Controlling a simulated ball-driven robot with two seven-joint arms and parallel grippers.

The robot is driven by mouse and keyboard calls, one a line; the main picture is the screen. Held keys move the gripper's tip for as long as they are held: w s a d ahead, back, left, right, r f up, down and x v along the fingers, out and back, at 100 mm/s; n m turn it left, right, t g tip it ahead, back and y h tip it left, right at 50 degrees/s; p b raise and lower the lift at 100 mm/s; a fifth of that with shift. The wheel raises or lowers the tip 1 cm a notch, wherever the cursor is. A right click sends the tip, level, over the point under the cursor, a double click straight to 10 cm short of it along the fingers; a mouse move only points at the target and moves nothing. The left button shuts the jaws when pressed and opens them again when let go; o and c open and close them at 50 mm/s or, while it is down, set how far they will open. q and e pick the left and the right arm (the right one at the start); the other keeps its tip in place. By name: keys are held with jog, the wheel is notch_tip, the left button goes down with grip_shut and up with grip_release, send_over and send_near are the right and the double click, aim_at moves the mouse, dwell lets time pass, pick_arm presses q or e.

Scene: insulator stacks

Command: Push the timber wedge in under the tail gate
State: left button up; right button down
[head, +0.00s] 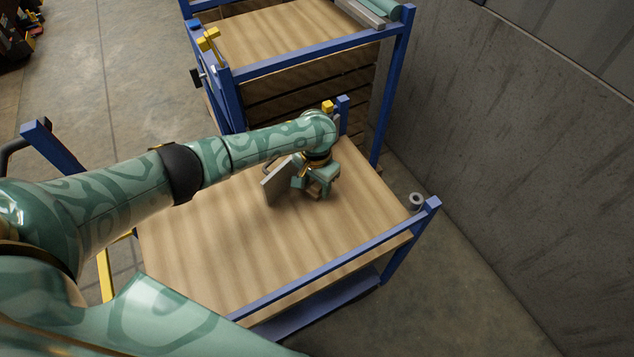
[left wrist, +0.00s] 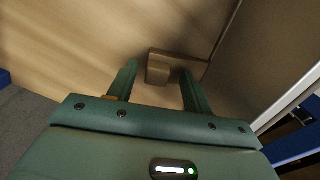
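The timber wedge (left wrist: 158,68) is a small brown block on the wooden deck, just beyond and between the fingertips in the left wrist view. My left gripper (left wrist: 160,70) is open around its near end. A gap shows at the left finger; contact at the right finger cannot be told. In the head view my left gripper (head: 318,190) points down at the deck, and hides most of the wedge. An upright pale panel (head: 277,183), apparently the tail gate, stands just left of it. In the wrist view a brown panel (left wrist: 252,55) rises beside the wedge. My right gripper is out of view.
The wooden deck (head: 230,250) is mostly clear, within a blue frame (head: 340,262). A blue rack with another wooden shelf (head: 285,35) stands behind. A grey wall (head: 520,150) closes off the right.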

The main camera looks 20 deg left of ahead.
pick_arm(q)
notch_tip(320, 180, up, 16)
jog(key=p, duration=0.9)
jog(key=shift+r+p, duration=0.15)
jog(key=shift+p, duration=0.2)
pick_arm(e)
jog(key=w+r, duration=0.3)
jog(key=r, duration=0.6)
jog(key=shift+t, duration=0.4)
pick_arm(q)
jog(key=shift+s, duration=0.1)
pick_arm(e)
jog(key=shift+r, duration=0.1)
